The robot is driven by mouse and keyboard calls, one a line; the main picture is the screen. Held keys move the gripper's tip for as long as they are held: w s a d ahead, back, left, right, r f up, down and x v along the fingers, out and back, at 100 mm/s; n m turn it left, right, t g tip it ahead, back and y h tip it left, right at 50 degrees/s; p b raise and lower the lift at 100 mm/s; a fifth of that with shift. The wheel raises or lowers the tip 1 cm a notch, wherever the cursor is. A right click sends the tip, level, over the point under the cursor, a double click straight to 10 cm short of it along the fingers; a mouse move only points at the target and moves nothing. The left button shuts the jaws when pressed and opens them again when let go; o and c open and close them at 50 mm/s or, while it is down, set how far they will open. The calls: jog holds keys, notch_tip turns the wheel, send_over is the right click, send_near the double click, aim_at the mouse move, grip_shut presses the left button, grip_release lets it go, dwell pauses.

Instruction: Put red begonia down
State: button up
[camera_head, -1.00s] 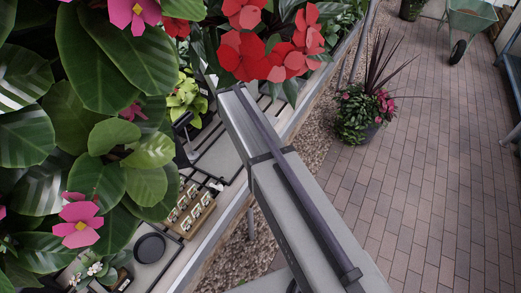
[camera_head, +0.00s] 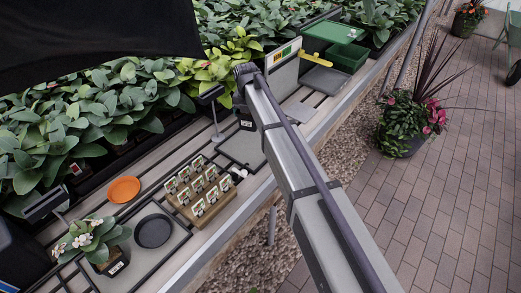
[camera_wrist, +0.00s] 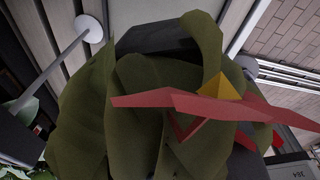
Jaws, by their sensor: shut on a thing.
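The red begonia fills most of the wrist view: broad dark-green leaves (camera_wrist: 130,125) with red petals and a yellow centre (camera_wrist: 222,100) close to the lens. A dark grey shape (camera_wrist: 160,38) shows behind the leaves; I cannot tell whether it is the pot or a part of my gripper. In the head view my arm reaches over the bench, and its near links hide my gripper's fingers and the begonia's flowers. My gripper is shut on the begonia at the far end of the arm. I cannot tell whether the pot touches the bench.
A slatted bench holds a wooden rack of small cards (camera_head: 198,190), a black round dish (camera_head: 153,231), an orange dish (camera_head: 125,189), a white-flowered pot plant (camera_head: 95,242) and a green crate (camera_head: 346,57). Leafy plants (camera_head: 130,85) line the back. Brick paving (camera_head: 450,180) lies right.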

jog(key=shift+s+a+f, duration=0.25)
jog(key=shift+f, duration=0.05)
jog(key=b, duration=1)
send_over(250, 146)
notch_tip(250, 146, down, 10)
jog(key=shift+f, duration=0.15)
jog(key=shift+r, duration=0.3)
jog(key=shift+f, duration=0.2)
jog(key=o, duration=0.8)
jog(key=shift+r, duration=0.15)
jog(key=r+p, duration=0.4)
jog(key=s+r+p, duration=0.1)
jog(key=r+p, duration=0.7)
jog(key=shift+s+a+r, duration=0.2)
jog(key=shift+f, duration=0.2)
